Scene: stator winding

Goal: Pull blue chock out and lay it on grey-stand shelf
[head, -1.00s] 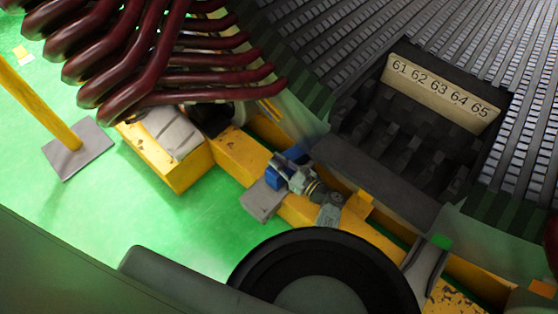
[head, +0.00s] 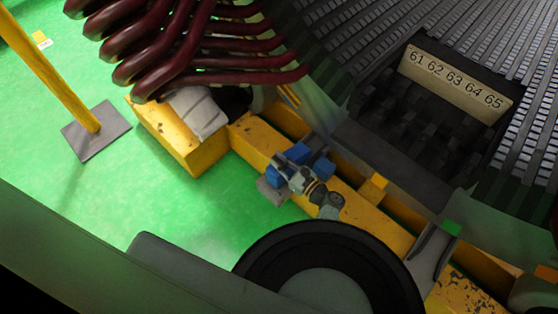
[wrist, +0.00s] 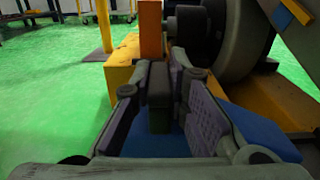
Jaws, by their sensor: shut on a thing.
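The blue chock (head: 297,153) is by the yellow beam, below the dark stator; my gripper partly covers it, and more blue shows on its left side. My gripper (head: 295,177) is at the chock. In the wrist view, the purple-padded fingers of my gripper (wrist: 165,90) are closed about a dark grey upright block (wrist: 159,95), with blue surfaces (wrist: 260,132) below and beside it. A grey plate (head: 270,192), seemingly the grey-stand shelf, lies just below and left of my gripper, partly hidden by it. I cannot tell whether the chock touches the plate.
The yellow beam (head: 255,140) runs diagonally beside my gripper, with a yellow block (head: 180,150) at its left end. Dark red coil ends (head: 150,50) hang above left. A yellow post (head: 60,80) on a grey base stands farther left. Green floor between is clear.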

